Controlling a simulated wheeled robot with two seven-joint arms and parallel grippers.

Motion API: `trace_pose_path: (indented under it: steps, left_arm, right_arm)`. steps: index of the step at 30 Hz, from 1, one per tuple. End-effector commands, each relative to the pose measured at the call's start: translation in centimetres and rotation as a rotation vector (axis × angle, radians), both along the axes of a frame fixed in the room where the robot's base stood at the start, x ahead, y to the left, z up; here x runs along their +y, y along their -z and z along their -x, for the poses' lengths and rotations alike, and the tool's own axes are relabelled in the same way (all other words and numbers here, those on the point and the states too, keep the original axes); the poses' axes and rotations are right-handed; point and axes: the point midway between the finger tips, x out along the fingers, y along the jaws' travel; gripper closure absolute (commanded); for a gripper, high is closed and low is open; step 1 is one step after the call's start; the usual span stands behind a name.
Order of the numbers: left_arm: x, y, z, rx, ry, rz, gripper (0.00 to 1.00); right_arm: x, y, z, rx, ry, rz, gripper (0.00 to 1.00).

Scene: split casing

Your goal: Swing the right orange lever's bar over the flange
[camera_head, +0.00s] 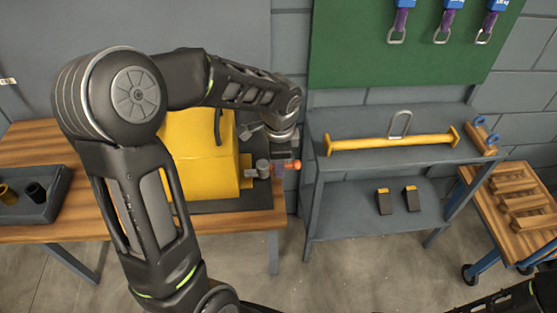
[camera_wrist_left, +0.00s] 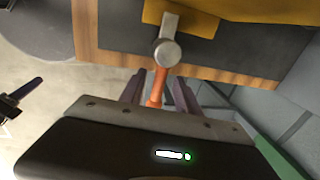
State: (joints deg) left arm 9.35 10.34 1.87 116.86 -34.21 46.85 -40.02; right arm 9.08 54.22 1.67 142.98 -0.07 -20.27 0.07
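The yellow casing (camera_head: 200,150) stands on a dark mat on the wooden bench, mostly behind my left arm. A yellow flange (camera_head: 246,172) juts from its right side beside a grey pivot (camera_head: 263,168). The orange lever bar (camera_head: 294,165) points right, away from the casing. In the left wrist view, the orange bar (camera_wrist_left: 157,84) runs from the grey pivot (camera_wrist_left: 167,52) down between my fingers. My left gripper (camera_wrist_left: 158,92) is open around it, with gaps on both sides. My right gripper seems to show at the left edge of that view (camera_wrist_left: 22,98); its opening is unclear.
A grey shelf unit (camera_head: 335,177) stands right of the bench and carries a yellow bar-shaped part (camera_head: 390,143). A grey tray (camera_head: 40,205) lies at the bench's left. A wooden cart (camera_head: 510,200) is at far right.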

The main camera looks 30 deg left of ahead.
Motion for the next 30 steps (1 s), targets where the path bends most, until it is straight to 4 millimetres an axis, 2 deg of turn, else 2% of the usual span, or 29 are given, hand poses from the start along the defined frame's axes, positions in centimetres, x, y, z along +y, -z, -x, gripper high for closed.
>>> trace_pose_path:
  steps: [4,8,19,23,30]
  left_arm:
    - [0.0,-0.3,0.0,0.0,-0.001,0.0,0.61]
    - [-0.1,-1.4,0.1,-0.002,-0.002,0.0,0.61]
    - [-0.7,-7.0,0.8,-0.004,0.0,0.0,0.61]
    - [-0.7,-7.7,0.9,0.0,0.001,0.001,0.61]
    - [-0.7,-7.7,1.0,0.0,0.0,0.0,0.61]
  right_arm:
    - [0.0,0.0,0.0,0.0,0.0,0.0,0.65]
    - [0.0,0.1,0.0,0.0,0.0,0.0,0.65]
    - [0.0,0.4,0.0,0.0,0.0,0.0,0.65]
    - [0.0,0.4,0.0,0.0,0.0,0.0,0.65]
    - [0.0,0.4,0.0,0.0,0.0,0.0,0.65]
